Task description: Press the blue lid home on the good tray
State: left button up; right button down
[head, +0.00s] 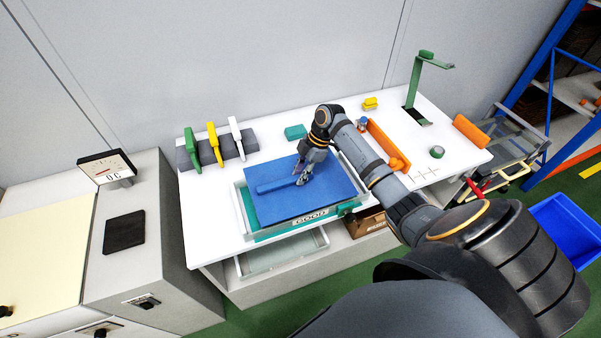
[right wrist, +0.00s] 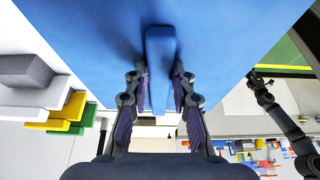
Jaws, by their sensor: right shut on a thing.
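The blue lid (head: 325,189) lies over the good tray, a teal tray with a "GOOD" label (head: 311,217) on its front. The lid covers most of the opening; a teal strip shows along the front. My right gripper (head: 300,178) is shut on the lid's raised blue bar handle (head: 273,186). In the right wrist view the handle (right wrist: 160,50) sits between the two fingers and the lid (right wrist: 85,35) fills the top. A dark arm of mine shows at the right there, ending in a small left gripper (right wrist: 255,77), its jaws unclear.
A grey rack (head: 235,147) with green, yellow and white handled tools stands behind the tray. A teal block (head: 295,132), an orange bar (head: 388,143), a green tape roll (head: 437,152) and a green stand (head: 414,84) are also on the white table. A clear tray (head: 283,257) sits below.

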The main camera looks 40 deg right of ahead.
dwell(0.5)
jog(key=shift+f, duration=0.65)
jog(key=c, duration=1.1)
grip_release()
jog(key=shift+o, duration=0.2)
jog(key=shift+d+r, duration=0.2)
jog(key=shift+r, duration=0.15)
jog(key=v, duration=1.1)
jog(key=shift+s+d, duration=0.1)
jog(key=shift+s, duration=0.05)
